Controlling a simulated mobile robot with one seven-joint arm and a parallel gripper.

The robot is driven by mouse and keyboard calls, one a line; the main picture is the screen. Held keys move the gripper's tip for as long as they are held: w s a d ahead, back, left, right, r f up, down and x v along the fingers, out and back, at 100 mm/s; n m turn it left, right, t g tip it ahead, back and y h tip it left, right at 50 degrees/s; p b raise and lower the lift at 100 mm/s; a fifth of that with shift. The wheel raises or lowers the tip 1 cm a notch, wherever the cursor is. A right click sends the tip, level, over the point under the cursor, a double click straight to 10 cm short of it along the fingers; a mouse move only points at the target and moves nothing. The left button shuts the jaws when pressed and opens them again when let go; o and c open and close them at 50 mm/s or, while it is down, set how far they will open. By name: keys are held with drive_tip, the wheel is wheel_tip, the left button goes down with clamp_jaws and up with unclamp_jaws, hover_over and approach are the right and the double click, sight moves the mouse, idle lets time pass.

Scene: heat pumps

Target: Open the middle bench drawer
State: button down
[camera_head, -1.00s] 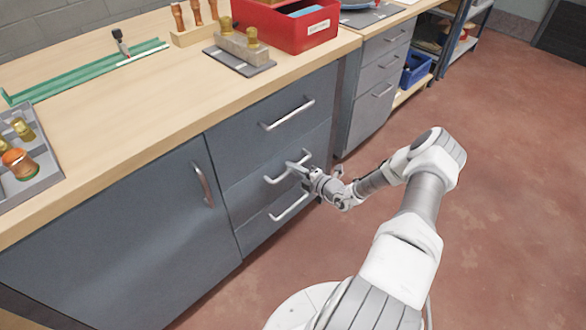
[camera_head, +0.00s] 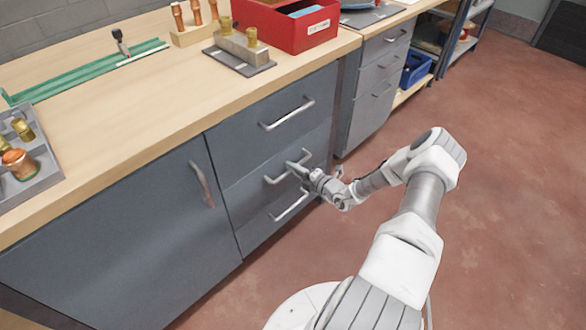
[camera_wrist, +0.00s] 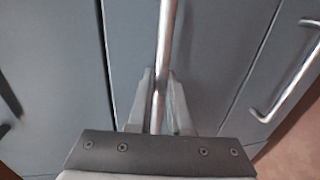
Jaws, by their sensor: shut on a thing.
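The bench has a stack of three grey drawers with bar handles. The middle drawer (camera_head: 248,192) appears closed, its front level with its neighbours. Its metal handle (camera_head: 274,182) also runs upright through the wrist view (camera_wrist: 165,50). My gripper (camera_head: 294,167) is at the right part of this handle. In the wrist view my gripper (camera_wrist: 158,98) has one finger on each side of the bar and is shut on it. The top drawer handle (camera_head: 288,115) and the bottom drawer handle (camera_head: 289,206) are apart from my gripper.
A cabinet door with an upright handle (camera_head: 201,184) is left of the drawers. A red bin (camera_head: 300,28), a green rail (camera_head: 95,68) and a grey tray (camera_head: 45,160) stand on the wooden benchtop (camera_head: 130,110). The red floor (camera_head: 500,200) right of my arm is clear.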

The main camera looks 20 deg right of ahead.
drive_tip(key=shift+s, duration=0.1)
drive_tip(key=f+v, duration=0.3)
drive_tip(key=v, duration=1.4)
drive_tip(key=s+f+p+v, duration=0.1)
drive_tip(key=f+v, duration=0.3)
drive_tip(key=v, duration=1.4)
drive_tip(key=shift+s+d, duration=0.3)
drive_tip(key=shift+s, duration=0.15)
drive_tip(key=shift+f, duration=0.15)
drive_tip(key=c, duration=0.8)
unclamp_jaws()
drive_tip(key=shift+c, duration=0.2)
drive_tip(key=p+v, duration=0.2)
drive_tip(key=v, duration=1.5)
drive_tip(key=shift+s, duration=0.2)
